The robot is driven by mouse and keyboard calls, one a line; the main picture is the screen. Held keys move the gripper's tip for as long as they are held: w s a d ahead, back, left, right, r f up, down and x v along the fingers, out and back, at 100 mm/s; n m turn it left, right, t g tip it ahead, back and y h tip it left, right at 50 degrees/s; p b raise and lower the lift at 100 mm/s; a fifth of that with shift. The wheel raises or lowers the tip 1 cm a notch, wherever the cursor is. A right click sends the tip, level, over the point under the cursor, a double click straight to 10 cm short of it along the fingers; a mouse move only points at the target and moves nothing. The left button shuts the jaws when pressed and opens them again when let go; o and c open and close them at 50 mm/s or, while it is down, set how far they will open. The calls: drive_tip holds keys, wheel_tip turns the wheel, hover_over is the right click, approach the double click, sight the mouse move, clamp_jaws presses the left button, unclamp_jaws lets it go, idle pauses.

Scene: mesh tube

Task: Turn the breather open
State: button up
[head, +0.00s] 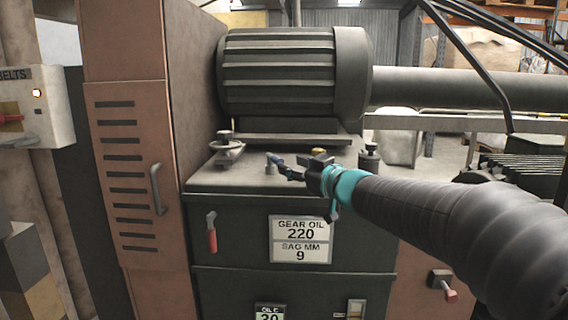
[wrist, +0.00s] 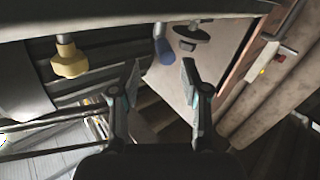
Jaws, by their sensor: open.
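A small blue-handled fitting (head: 274,159) stands on top of the dark green gear oil tank (head: 240,183). Its rounded blue handle (wrist: 164,47) shows between and beyond my fingertips in the wrist view. No label marks which fitting is the breather; the blue-handled one lies nearest my jaws. My gripper (head: 299,167) is above the tank top, reaching in from the right. In the wrist view my gripper (wrist: 161,78) is open, with nothing between the fingers. I cannot tell whether the fingertips touch the handle.
A grey capped fitting (head: 228,150) stands left on the tank top, a yellow knob (head: 319,152) behind my gripper, and a dark cylinder (head: 369,158) right. A ribbed motor (head: 290,75) looms behind. A brown cabinet (head: 125,130) borders the left. A red-handled lever (head: 212,232) is on the tank front.

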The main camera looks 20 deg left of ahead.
drive_tip(key=v, duration=0.7)
drive_tip(key=shift+s, duration=0.25)
drive_tip(key=shift+d, duration=0.15)
